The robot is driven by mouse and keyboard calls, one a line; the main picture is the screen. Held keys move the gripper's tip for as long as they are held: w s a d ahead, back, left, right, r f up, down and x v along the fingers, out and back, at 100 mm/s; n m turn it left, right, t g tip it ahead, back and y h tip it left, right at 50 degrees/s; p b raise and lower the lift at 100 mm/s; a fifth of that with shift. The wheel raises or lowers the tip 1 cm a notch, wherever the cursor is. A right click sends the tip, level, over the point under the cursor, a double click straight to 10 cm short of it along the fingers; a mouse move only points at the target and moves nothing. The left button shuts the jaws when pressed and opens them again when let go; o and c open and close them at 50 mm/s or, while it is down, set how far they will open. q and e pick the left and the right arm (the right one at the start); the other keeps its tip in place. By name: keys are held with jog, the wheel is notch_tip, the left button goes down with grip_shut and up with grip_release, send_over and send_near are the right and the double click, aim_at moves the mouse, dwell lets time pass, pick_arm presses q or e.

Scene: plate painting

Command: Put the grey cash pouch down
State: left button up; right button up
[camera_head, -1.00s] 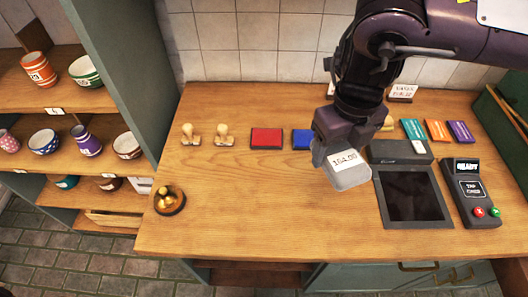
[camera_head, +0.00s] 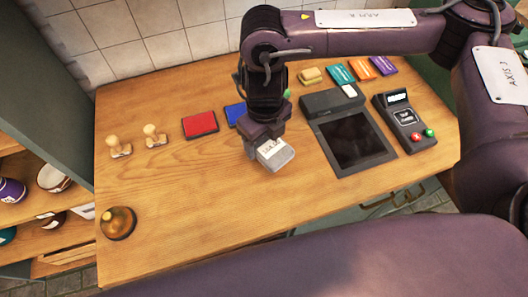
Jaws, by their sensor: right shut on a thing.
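The grey cash pouch (camera_head: 276,156) has a white label on top, whose text is too small to read now. My right gripper (camera_head: 265,143) is shut on it, pointing down over the middle of the wooden counter (camera_head: 190,220). The pouch is left of the dark register tray (camera_head: 350,143). I cannot tell whether the pouch touches the counter or hangs just above it. The fingers are mostly hidden behind the gripper body and pouch. My left gripper is not in view.
Red (camera_head: 200,124) and blue (camera_head: 235,113) pads and two wooden stamps (camera_head: 155,136) stand along the back. A card terminal (camera_head: 405,122) is at right, a brass bell (camera_head: 118,223) at front left. Several coloured cards lie at the back right. The front middle counter is clear.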

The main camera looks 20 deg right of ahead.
aim_at(264, 149)
notch_tip(264, 149, down, 3)
jog(key=shift+s+r, duration=0.1)
jog(key=shift+f, duration=0.6)
notch_tip(264, 149, down, 2)
jog(key=shift+f, duration=0.15)
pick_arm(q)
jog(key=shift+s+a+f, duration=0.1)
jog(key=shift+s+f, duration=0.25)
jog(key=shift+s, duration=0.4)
pick_arm(e)
jog(key=shift+f, duration=0.3)
pick_arm(q)
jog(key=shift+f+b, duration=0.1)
jog(key=shift+b, duration=0.3)
pick_arm(e)
jog(key=shift+f, duration=0.1)
jog(key=o, duration=1.1)
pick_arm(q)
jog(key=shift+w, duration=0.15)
